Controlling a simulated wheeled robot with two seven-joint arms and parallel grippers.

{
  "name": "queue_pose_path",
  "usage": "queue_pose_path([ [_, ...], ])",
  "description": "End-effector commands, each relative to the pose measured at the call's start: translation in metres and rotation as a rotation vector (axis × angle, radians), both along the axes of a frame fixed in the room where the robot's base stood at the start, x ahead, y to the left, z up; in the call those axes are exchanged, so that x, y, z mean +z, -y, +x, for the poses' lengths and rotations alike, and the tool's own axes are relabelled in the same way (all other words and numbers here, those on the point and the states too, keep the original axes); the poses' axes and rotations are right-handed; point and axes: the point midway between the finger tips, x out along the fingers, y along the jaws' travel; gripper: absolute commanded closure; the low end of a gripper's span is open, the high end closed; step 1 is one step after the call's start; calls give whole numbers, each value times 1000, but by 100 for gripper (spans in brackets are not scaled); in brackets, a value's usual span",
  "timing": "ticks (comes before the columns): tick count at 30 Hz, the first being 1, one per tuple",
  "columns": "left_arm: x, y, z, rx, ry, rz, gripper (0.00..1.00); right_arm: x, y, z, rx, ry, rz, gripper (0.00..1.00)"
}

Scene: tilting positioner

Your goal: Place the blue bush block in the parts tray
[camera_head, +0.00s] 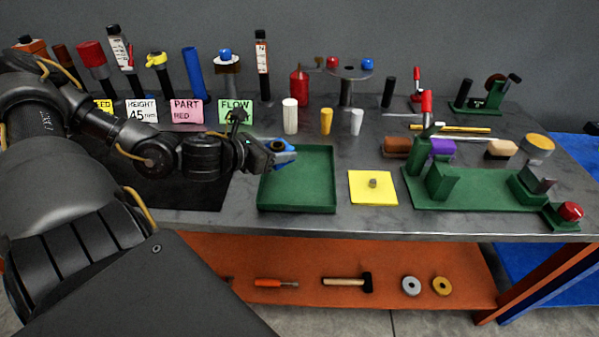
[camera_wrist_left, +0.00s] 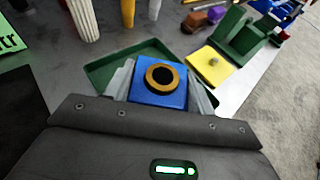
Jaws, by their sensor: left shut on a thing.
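The blue bush block (camera_wrist_left: 148,97) is a blue block with a dark round bore and an orange-brown ring around it. My left gripper (camera_head: 282,155) is shut on it, with one finger on each side in the left wrist view (camera_wrist_left: 160,88). In the head view the block (camera_head: 284,146) shows only in part behind the fingers. The gripper holds it over the back left part of the parts tray (camera_head: 297,209), a shallow green tray. The tray also shows behind the block in the left wrist view (camera_wrist_left: 100,76). The tray looks empty. My right gripper is not in view.
A yellow plate (camera_head: 372,193) with a small peg lies right of the tray. A green fixture (camera_head: 470,192) with a purple block (camera_head: 441,149) stands farther right. White and yellow cylinders (camera_head: 290,116) stand behind the tray. Label cards and upright tools line the back left.

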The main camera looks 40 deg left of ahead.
Motion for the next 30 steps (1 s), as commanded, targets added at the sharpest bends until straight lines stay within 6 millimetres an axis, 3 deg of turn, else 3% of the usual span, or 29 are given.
queue_pose_path([
  [12, -24, 7, 36, 12, 12, -10, 100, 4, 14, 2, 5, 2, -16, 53],
  [21, -52, 13, 57, 9, 9, -4, 100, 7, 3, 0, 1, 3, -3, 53],
  [30, -60, 16, 62, 7, 8, -5, 100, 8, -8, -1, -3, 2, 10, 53],
])
